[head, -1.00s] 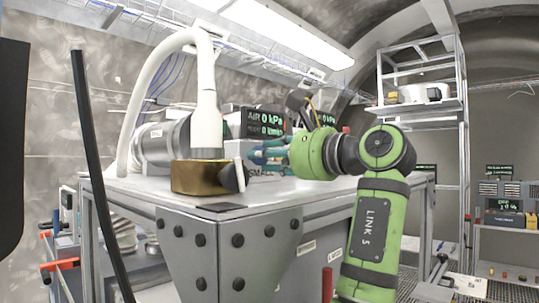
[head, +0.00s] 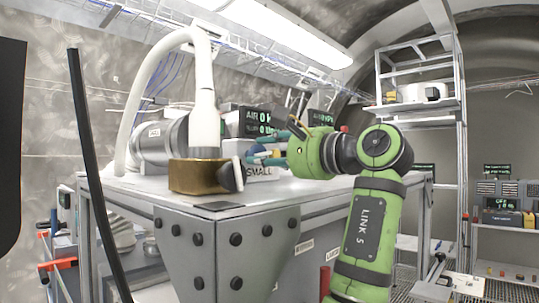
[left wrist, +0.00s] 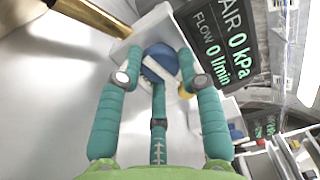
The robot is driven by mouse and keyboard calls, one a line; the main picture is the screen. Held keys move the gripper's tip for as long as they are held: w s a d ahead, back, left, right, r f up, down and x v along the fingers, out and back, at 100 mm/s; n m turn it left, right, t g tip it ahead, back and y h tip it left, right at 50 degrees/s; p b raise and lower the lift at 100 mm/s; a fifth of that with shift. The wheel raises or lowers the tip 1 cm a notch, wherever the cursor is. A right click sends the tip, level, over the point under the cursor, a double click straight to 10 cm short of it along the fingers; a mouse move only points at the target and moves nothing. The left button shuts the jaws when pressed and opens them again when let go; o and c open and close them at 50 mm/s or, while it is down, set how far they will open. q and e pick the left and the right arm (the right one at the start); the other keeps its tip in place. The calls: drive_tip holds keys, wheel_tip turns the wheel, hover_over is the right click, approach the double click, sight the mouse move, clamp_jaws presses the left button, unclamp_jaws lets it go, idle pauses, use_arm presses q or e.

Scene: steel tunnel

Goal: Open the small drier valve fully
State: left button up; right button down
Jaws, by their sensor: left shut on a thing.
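A white box labelled SMALL (head: 260,173) stands on the metal bench, partly behind my left gripper. My left gripper (head: 264,157), green with teal fingers, reaches in at that box from the right in the head view. In the left wrist view its teal fingers (left wrist: 158,76) close around a blue round knob (left wrist: 158,62), which I take as the small drier valve. The knob's turn angle is hard to read, and the fingers hide its sides. My right gripper is not in view.
A brass block (head: 190,177) with a thick white hose (head: 204,110) and a dark knob (head: 236,175) stands close left of the gripper. Behind, a display (left wrist: 220,40) reads AIR 0 kPa, FLOW 0 l/min. The bench corner (head: 226,245) is in front.

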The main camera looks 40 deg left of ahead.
use_arm(q)
drive_tip(key=shift+s+r+n, duration=0.1)
drive_tip(key=shift+r+n, duration=0.05)
drive_tip(key=shift+n, duration=0.45)
drive_tip(key=o, duration=0.9)
drive_tip(key=shift+o, duration=1.2)
drive_tip(key=shift+a, duration=0.15)
drive_tip(key=shift+s+a, duration=0.1)
drive_tip(key=shift+a, duration=0.05)
drive_tip(key=d, duration=0.8)
drive_tip(key=s+d, duration=0.1)
drive_tip(key=d, duration=0.3)
drive_tip(key=shift+a, duration=0.1)
